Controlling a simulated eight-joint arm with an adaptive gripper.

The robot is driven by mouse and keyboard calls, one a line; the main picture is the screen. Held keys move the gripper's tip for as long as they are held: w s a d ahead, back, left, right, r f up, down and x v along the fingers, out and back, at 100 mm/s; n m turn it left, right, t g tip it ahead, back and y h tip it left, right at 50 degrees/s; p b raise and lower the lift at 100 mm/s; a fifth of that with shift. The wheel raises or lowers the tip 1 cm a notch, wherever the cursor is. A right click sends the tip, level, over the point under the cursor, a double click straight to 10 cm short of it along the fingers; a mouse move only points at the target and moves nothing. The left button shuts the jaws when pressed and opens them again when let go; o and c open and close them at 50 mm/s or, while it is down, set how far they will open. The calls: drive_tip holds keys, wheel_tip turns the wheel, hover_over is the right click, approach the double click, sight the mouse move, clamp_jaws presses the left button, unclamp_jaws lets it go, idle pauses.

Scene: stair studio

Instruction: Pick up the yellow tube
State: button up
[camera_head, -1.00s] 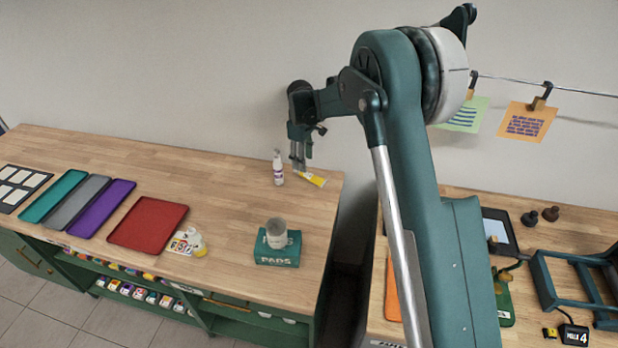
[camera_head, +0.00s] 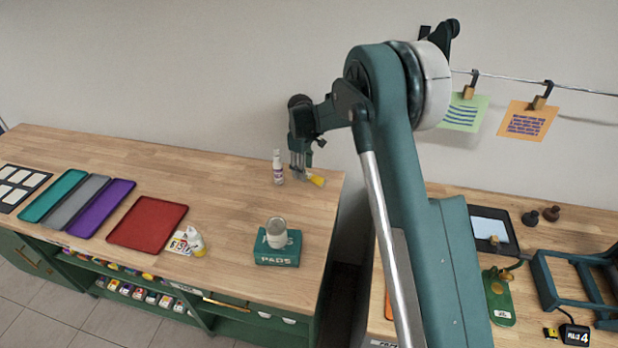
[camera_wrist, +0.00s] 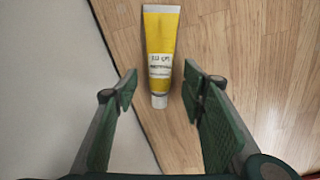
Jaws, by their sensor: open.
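The yellow tube (camera_wrist: 160,50) lies flat on the wooden bench top in the wrist view. It has a white label with dark print and a white cap that points toward my gripper. My gripper (camera_wrist: 160,92) is open, with its two green fingers apart, one on each side of the cap end, and nothing is held. In the head view the tube (camera_head: 316,180) shows at the back right of the bench, with my gripper (camera_head: 299,175) right beside it, hiding part of it.
A white bottle (camera_head: 278,168) stands just left of my gripper. A teal pads box (camera_head: 277,256) with a grey cylinder (camera_head: 276,233) on it stands nearer the front. A red tray (camera_head: 147,224) lies left. The wall is behind; a gap separates the right bench.

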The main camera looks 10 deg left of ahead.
drive_tip(key=shift+f, duration=0.7)
drive_tip(key=c, duration=1.1)
drive_tip(key=shift+r, duration=0.1)
drive_tip(key=shift+r, duration=4.95)
